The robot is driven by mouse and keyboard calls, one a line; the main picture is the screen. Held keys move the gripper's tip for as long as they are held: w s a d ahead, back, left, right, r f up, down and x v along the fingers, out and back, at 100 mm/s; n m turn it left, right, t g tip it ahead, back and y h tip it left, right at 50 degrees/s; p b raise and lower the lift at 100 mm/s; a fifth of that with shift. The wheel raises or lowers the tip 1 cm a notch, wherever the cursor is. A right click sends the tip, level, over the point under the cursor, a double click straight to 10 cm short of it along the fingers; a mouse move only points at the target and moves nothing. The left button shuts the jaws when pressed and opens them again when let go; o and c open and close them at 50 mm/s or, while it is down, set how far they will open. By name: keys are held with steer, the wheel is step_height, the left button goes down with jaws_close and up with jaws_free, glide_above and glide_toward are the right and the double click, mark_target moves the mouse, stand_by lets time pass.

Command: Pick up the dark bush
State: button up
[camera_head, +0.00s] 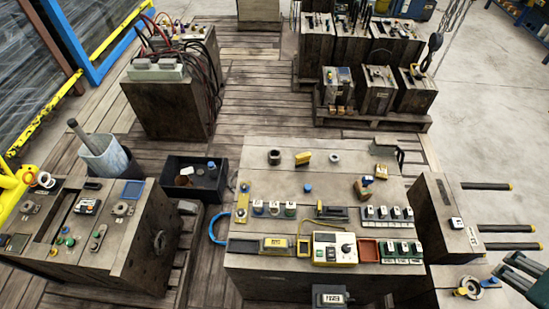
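A small dark bush (274,157), short and round, stands on the top of the wooden workbench (305,187), near its far left part. A yellow block (303,158) and a pale ring (335,157) are to its right, apart from it. What seems to be my gripper (507,274) enters at the bottom right corner, dark and partly cut off by the frame edge. It is far from the bush, beyond the right side of the bench. Its opening is not clear.
The bench's near half holds a yellow meter (334,248), green-and-white switch blocks (401,252) and a red tray (369,251). A small tool (364,188) stands right of centre. A black bin (195,179) is left of the bench. Bare wood surrounds the bush.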

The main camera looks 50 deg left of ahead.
steer(key=w+a+r+n+g+y, duration=0.1)
steer(key=w+a+n, duration=0.2)
steer(key=w+a, duration=0.45)
steer(key=w+a+r+n+g+y, duration=0.1)
steer(key=w+a+n, duration=0.3)
steer(key=a, duration=0.6)
steer(key=w+a+f+n+g, duration=0.1)
steer(key=w+a+f+n, duration=0.15)
steer(key=a, duration=0.75)
steer(key=w+a+f+n+g, duration=0.1)
steer(key=w+a+f+n, duration=0.2)
steer(key=a, duration=0.8)
steer(key=n+g+h, duration=0.2)
steer(key=n+g, duration=0.1)
steer(key=n, duration=0.6)
glide_toward(274, 154)
steer(key=shift+s+d+f, duration=0.35)
steer(key=shift+s+d, duration=0.2)
steer(key=shift+d, duration=0.25)
steer(key=shift+f, duration=1.3)
